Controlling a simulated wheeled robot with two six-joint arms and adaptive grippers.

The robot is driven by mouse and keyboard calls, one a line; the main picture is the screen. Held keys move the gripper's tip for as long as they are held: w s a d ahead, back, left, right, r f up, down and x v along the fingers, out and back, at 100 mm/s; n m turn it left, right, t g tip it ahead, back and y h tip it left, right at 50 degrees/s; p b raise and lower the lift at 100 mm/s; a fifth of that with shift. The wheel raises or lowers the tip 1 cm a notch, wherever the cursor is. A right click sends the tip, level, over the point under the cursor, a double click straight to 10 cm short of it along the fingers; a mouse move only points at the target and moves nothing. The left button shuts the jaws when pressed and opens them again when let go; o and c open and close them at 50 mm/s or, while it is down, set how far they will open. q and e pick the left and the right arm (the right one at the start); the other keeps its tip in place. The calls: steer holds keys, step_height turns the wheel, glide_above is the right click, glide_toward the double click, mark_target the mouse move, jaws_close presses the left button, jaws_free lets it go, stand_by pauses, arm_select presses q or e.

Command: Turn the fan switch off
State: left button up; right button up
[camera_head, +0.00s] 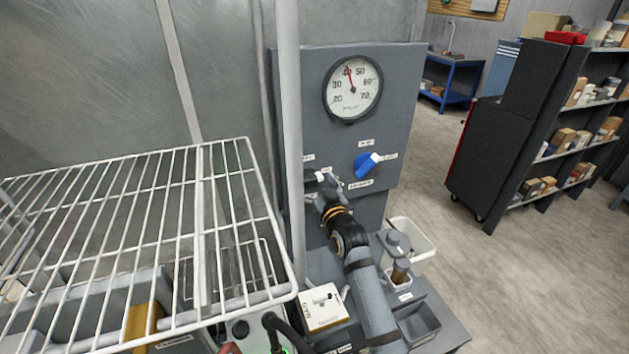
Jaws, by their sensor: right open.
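A grey control panel (400,95) stands upright at the centre. On it is a blue rotary handle (363,165), angled up to the right, with small white labels around it that are too small to read. My right gripper (322,178) is open at the lower left of the panel, left of the blue handle and apart from it. White labels show just above the gripper. No fan switch can be clearly made out; the gripper and the pale post hide part of the panel there. My left gripper is not in view.
A round gauge (352,88) is above the handle. A pale vertical post (289,120) and a white wire rack (130,205) stand to the left. Below are a cream box (323,307), a white bin (420,245) and a grey tray (418,325). Open floor lies right.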

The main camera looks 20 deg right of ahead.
steer(key=c, duration=1.1)
steer(key=shift+c, duration=0.2)
